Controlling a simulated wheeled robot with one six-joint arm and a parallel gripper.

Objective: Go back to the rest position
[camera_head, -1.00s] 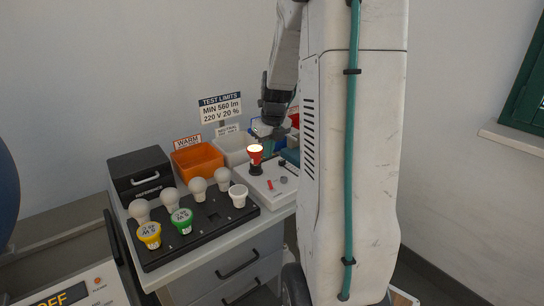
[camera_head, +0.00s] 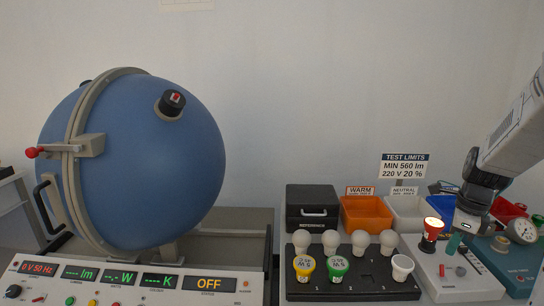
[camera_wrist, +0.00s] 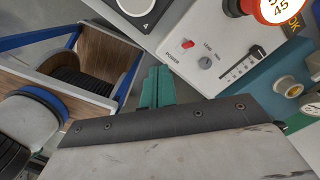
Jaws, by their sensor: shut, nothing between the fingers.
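My gripper (camera_head: 453,245) is at the right in the head view, on the end of my arm, with its teal fingers pointing down near the white tester box (camera_head: 456,279). In the wrist view its teal fingers (camera_wrist: 157,86) are together with nothing between them. A glowing bulb with a red base (camera_head: 432,231) stands on the tester just left of my gripper. A red-rimmed bulb (camera_wrist: 277,9) shows at the top right of the wrist view, apart from the fingers.
A black tray (camera_head: 350,287) holds several bulbs left of the tester. Behind are a black reference case (camera_head: 312,223), an orange bin (camera_head: 366,227) and a pale bin (camera_head: 407,219). A large blue sphere (camera_head: 160,180) stands left, behind a panel reading OFF (camera_head: 209,284). A dial gauge (camera_head: 523,230) is right.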

